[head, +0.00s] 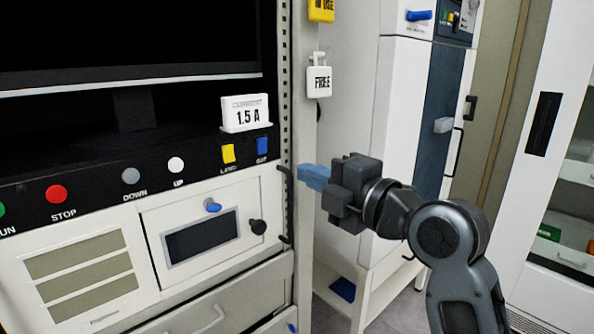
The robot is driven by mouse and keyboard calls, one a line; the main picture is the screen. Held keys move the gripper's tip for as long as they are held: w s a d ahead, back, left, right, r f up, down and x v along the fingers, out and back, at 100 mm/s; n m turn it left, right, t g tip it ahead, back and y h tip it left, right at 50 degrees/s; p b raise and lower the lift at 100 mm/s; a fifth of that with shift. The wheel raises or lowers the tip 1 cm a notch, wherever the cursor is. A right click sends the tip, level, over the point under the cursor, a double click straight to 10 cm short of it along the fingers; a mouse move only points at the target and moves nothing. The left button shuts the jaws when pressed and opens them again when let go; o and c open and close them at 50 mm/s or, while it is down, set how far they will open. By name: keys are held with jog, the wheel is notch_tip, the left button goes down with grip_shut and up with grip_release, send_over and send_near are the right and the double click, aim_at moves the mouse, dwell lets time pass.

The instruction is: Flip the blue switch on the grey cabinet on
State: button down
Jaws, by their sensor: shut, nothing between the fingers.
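Several blue controls show in the head view. A blue lever-like switch (418,15) lies roughly level on the tall pale grey cabinet (402,70) at the top. A square blue button (262,146) sits on the black panel at left, and a blue knob (212,206) is on the white unit below it. I cannot tell which of these the task means. My gripper (312,177) has blue fingers, shut and empty, pointing left beside the rack's perforated upright. It is right of the blue button and well below the lever-like switch. Whether its tips touch the upright is unclear.
The perforated upright (286,75) and a black handle (287,205) stand just left of my fingers. A white FREE tag (319,81) hangs above them. A glass-fronted cabinet (560,110) stands at right. Some bare floor (405,310) shows below my arm.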

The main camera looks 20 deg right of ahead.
jog(key=shift+f+v, duration=0.2)
jog(key=shift+v, duration=1.7)
jog(key=s+f+m+g+h, duration=0.1)
jog(key=s+f+m+h, duration=0.4)
jog(key=s+f+m, duration=1.1)
jog(key=s+a+f+m+p, duration=0.1)
jog(key=s+f+m, duration=0.1)
jog(key=s, duration=0.9)
jog(key=s+f+m+g+p, duration=0.1)
jog(key=s+m, duration=0.2)
jog(key=s, duration=0.9)
jog(key=shift+a+f, duration=0.35)
jog(key=shift+a, duration=0.05)
